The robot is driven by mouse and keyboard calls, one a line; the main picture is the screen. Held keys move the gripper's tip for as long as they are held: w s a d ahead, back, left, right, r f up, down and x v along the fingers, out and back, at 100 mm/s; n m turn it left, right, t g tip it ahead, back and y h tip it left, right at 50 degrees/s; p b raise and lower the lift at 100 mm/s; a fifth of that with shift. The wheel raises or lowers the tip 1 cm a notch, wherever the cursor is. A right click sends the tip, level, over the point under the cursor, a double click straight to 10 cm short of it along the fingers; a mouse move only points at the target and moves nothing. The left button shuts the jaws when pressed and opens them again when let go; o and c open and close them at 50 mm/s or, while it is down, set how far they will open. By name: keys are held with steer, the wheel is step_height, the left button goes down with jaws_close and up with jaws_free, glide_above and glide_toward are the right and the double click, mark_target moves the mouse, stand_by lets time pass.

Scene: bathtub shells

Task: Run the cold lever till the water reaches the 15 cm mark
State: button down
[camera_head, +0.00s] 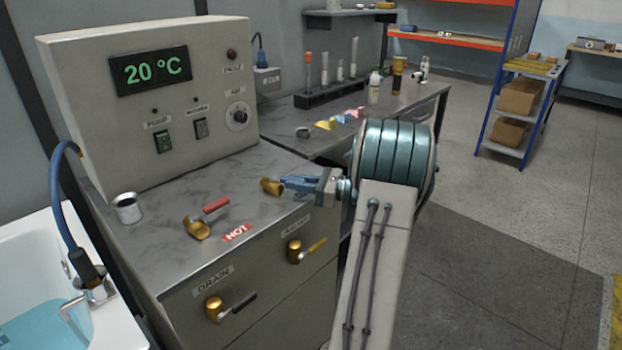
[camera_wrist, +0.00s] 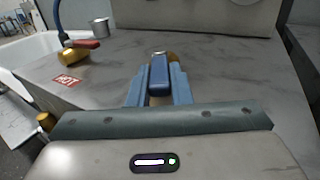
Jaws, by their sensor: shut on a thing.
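The cold lever has a brass base (camera_head: 271,186) on the grey counter and a blue handle (camera_wrist: 159,72). My gripper (camera_head: 293,183) is shut on the blue handle; in the wrist view its two fingers stand on either side of it. The white tub (camera_head: 130,333) is at the lower left of the head view, with blue water (camera_head: 35,328) in it. A chrome spout (camera_head: 75,306) hangs over the tub's edge; I cannot tell whether water runs from it. No depth mark can be made out in these frames.
The hot lever (camera_head: 197,229) with a red handle stands left of my gripper, beside a HOT label (camera_head: 237,233). A metal cup (camera_head: 127,208) is near the tub. The drain lever (camera_head: 214,309) and another lever (camera_head: 295,252) stick out of the front panel. The display (camera_head: 150,70) reads 20 °C.

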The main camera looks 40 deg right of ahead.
stand_by(0.4)
steer(key=c, duration=1.3)
jaws_free()
steer(key=shift+s+d, duration=0.1)
steer(key=shift+d, duration=0.05)
steer(key=v, duration=1.3)
steer(key=shift+s+d, duration=0.15)
steer(key=shift+d, duration=0.1)
